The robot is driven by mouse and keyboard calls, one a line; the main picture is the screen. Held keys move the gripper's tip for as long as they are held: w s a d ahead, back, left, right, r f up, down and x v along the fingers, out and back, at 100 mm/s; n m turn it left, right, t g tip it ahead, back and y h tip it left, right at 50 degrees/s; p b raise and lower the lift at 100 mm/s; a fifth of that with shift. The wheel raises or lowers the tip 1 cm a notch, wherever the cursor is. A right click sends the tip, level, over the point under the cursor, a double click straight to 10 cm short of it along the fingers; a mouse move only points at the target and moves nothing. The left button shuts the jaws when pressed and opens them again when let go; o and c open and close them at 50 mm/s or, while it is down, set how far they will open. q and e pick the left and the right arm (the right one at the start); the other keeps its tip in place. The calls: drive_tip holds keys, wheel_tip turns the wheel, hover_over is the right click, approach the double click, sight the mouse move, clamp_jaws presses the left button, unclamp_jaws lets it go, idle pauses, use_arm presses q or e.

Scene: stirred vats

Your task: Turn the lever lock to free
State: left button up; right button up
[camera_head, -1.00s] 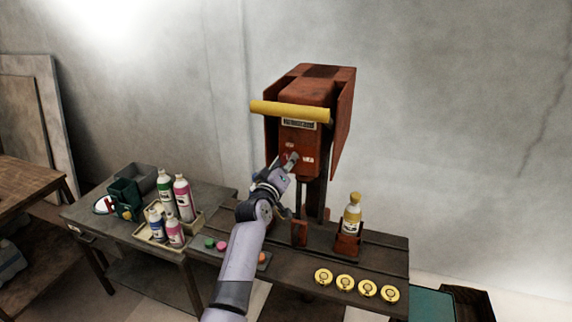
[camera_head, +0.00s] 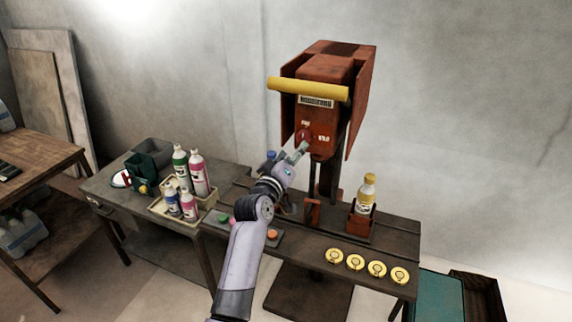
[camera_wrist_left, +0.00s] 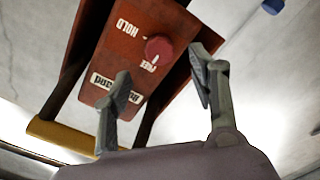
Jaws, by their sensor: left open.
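The red machine (camera_head: 325,72) stands at the back of the bench with a yellow bar (camera_head: 308,88) across its front. Its lock is a round red knob (camera_head: 304,136) on the front panel, which also shows in the left wrist view (camera_wrist_left: 158,48). The labels HOLD (camera_wrist_left: 128,29) and FREE (camera_wrist_left: 149,64) sit beside the knob. I cannot tell which label it points to. My left gripper (camera_head: 301,149) is open in front of the panel, just below the knob. In the left wrist view its fingers (camera_wrist_left: 160,75) are spread, with the knob beyond the gap. My right gripper is not in view.
A bottle with a yellow cap (camera_head: 366,194) stands in a red holder on the bench (camera_head: 395,232). Several yellow discs (camera_head: 355,262) lie along its front edge. A tray of bottles (camera_head: 158,208) stands on the left table. Coloured buttons sit near my left forearm.

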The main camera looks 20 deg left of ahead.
use_arm(q)
drive_tip(key=s, duration=0.5)
drive_tip(key=shift+s, duration=0.1)
drive_tip(key=shift+f, duration=0.15)
